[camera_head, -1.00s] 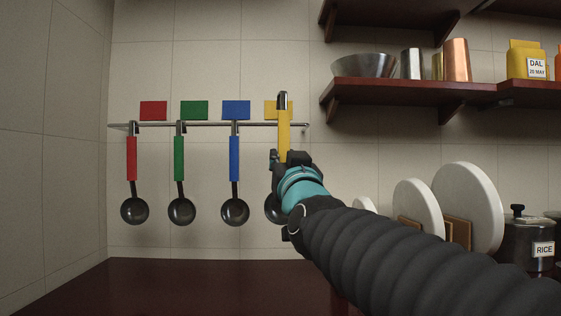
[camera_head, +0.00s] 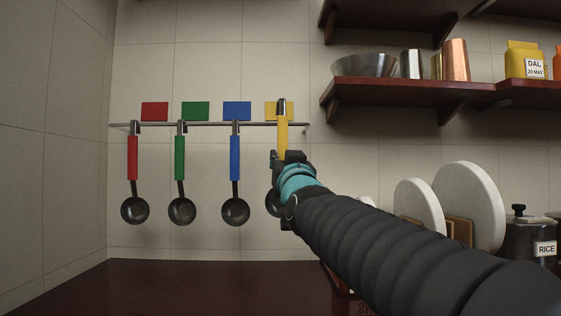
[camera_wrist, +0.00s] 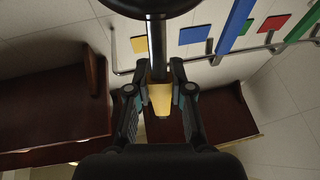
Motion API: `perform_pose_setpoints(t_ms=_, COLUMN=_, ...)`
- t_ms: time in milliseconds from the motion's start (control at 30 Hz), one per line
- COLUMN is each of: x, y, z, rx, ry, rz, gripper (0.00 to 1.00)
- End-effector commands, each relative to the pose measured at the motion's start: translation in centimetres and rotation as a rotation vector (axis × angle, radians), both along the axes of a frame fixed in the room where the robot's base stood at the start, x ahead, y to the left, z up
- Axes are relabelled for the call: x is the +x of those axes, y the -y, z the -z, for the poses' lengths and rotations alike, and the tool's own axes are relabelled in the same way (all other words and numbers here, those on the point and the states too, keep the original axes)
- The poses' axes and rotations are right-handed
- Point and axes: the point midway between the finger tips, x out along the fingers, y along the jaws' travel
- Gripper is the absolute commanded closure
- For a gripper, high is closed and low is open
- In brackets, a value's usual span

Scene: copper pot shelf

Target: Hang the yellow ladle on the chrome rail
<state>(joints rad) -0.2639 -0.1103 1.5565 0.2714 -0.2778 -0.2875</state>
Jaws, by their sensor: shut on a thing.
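The yellow ladle (camera_head: 283,137) hangs upright in my gripper (camera_head: 289,160), which is shut on its handle. Its hook top stands in front of the yellow wall plate, at about rail height. My gripper and arm hide part of its dark bowl (camera_head: 272,204). The chrome rail (camera_head: 206,124) runs along the wall; the ladle overlaps its right part, and I cannot tell whether the hook touches it. In the wrist view, the yellow handle (camera_wrist: 160,98) sits between my gripper's fingers (camera_wrist: 159,88), and the rail (camera_wrist: 200,56) passes beyond.
Red (camera_head: 132,158), green (camera_head: 179,158) and blue (camera_head: 235,157) ladles hang on the rail to the left, the blue one closest. A wooden shelf (camera_head: 400,92) with metal vessels is at the upper right. White round boards (camera_head: 468,206) and a RICE pot (camera_head: 531,240) stand below it.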

Motion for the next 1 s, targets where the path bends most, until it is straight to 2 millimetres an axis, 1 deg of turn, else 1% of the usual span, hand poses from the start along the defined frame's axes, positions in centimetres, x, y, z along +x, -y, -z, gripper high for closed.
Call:
perform_pose_setpoints(t_ms=933, x=6.5, y=0.0, z=-0.1, rx=0.0, ry=0.001, rz=0.001, gripper=1.0)
perform_pose_setpoints(t_ms=967, x=6.7, y=0.0, z=0.0, rx=0.001, ry=0.001, rz=0.001, gripper=1.0)
perform_pose_setpoints(t_ms=1000, x=6.5, y=0.0, z=0.7, rx=0.001, ry=0.001, rz=0.001, gripper=1.0)
